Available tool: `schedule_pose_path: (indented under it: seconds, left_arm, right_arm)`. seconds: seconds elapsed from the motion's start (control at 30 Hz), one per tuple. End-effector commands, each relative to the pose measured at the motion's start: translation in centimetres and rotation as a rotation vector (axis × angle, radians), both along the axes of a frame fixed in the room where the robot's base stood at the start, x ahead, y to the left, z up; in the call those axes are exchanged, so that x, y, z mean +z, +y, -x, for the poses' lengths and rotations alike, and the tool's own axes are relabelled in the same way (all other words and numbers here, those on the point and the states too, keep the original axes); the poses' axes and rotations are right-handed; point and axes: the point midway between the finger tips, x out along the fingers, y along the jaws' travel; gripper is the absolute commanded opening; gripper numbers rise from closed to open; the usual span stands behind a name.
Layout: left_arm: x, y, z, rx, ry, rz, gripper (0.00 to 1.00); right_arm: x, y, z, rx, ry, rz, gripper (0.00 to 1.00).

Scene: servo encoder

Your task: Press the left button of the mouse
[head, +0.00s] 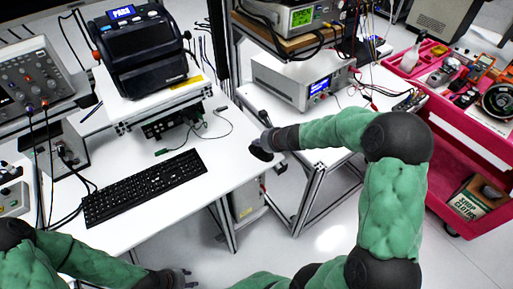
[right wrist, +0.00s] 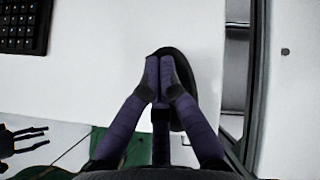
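The black mouse (head: 259,154) lies at the right edge of the white desk, mostly hidden by my right gripper (head: 268,141). In the right wrist view the mouse (right wrist: 187,72) shows as a dark rounded shape behind the fingers. My right gripper (right wrist: 159,60) is shut, its two fingertips together over the mouse; I cannot tell whether they touch it. My left gripper (head: 184,274) is low in the head view, in front of the desk, away from the mouse. It also shows at the left of the right wrist view (right wrist: 38,138), with its fingers spread and empty.
A black keyboard (head: 145,188) lies on the desk left of the mouse. Behind it are a green-wired circuit board (head: 170,124) and a black device with a "PASS" screen (head: 140,50). A bench with instruments (head: 305,78) and a red cart (head: 460,130) stand to the right.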

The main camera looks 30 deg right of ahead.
Motion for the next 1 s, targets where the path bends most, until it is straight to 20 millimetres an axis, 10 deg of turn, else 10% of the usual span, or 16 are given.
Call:
schedule_pose_path:
  seconds: [1.0]
  left_arm:
    - [-1.03, 0.0, 0.01, 0.0, 0.0, 0.0, 0.4]
  right_arm:
    - [-0.92, 0.01, 0.0, 0.0, 0.0, 0.0, 0.0]
